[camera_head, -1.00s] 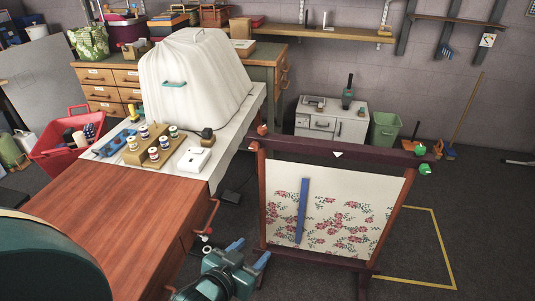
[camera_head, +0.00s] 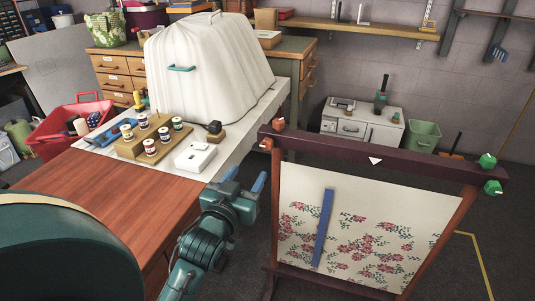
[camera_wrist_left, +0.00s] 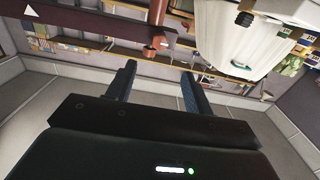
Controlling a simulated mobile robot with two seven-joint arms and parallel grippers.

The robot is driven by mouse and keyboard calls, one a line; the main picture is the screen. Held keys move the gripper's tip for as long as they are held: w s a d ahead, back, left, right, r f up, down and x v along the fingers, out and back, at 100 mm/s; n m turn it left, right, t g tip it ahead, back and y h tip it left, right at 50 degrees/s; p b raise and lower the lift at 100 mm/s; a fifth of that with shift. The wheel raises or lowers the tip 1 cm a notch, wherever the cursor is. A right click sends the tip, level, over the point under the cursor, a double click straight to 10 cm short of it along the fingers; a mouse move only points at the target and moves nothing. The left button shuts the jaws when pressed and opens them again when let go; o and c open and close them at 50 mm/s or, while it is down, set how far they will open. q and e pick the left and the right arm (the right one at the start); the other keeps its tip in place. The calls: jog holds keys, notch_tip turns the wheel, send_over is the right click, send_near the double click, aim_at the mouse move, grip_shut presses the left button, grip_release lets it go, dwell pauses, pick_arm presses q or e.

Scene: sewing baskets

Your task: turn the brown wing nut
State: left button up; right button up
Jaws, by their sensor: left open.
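Two orange-brown knob-like parts sit at the left end of the dark wooden frame's top bar (camera_head: 400,160). One stands on top (camera_head: 279,124); the brown wing nut (camera_head: 266,144) appears to be the one at its left end, though its wings are too small to make out. In the left wrist view the brown parts (camera_wrist_left: 158,40) show just beyond the fingertips, near the middle. My left gripper (camera_head: 244,179) is open and empty, below and slightly left of the brown parts, with its blue fingers pointing toward them and apart from them. My right gripper is not in view.
Green knobs (camera_head: 487,161) sit at the bar's right end. Floral cloth (camera_head: 345,240) with a blue strip (camera_head: 323,228) hangs in the frame. Left are a wooden table (camera_head: 120,195), a spool rack (camera_head: 128,150), a white box (camera_head: 195,157) and a covered machine (camera_head: 205,75).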

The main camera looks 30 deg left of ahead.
aim_at(266, 145)
pick_arm(q)
jog(key=x, duration=1.2)
jog(key=shift+w+r, duration=0.1)
jog(key=shift+w, duration=0.4)
jog(key=c, duration=1)
jog(key=shift+m, duration=0.3)
